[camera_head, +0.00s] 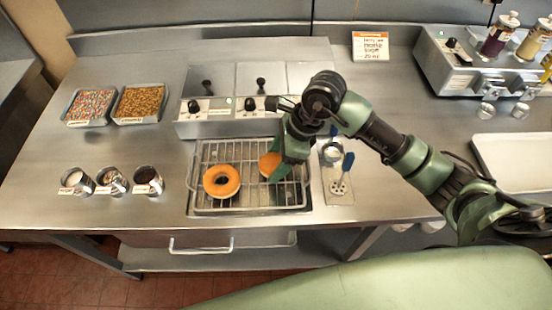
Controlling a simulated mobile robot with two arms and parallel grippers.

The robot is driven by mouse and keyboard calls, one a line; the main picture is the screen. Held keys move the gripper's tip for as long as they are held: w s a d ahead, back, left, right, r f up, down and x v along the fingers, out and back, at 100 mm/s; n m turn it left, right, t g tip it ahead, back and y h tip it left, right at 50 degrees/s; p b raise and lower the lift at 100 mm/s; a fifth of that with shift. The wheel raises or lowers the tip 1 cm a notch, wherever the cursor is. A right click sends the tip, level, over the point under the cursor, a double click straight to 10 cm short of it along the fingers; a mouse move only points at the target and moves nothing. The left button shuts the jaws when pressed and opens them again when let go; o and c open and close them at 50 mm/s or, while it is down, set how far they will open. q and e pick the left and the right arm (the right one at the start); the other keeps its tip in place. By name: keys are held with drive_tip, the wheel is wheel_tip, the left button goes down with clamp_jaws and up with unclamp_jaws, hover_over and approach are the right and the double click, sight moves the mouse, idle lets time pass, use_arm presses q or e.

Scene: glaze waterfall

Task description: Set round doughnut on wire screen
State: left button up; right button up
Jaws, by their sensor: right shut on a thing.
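A round doughnut (222,181) with a hole lies flat on the left part of the wire screen (295,195). A second doughnut (268,163) is at the right part of the screen, partly hidden by my right gripper (277,176). The right gripper is shut on this second doughnut. I cannot tell whether that doughnut touches the wires or is held just above them. My left gripper is not in view.
Trays of sprinkles (90,105) and chopped topping (139,102) stand at the back left. Several small cups (112,181) stand left of the screen. A metal unit with knobs (222,118) is behind it. Utensils (338,180) lie to its right.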

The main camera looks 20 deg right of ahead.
drive_tip(key=shift+f, duration=0.1)
drive_tip(key=shift+f, duration=0.1)
drive_tip(key=o, duration=1.4)
drive_tip(key=shift+r, duration=0.35)
drive_tip(key=shift+b+v, duration=1.65)
drive_tip(key=shift+v, duration=4.25)
drive_tip(key=shift+d+f, duration=0.1)
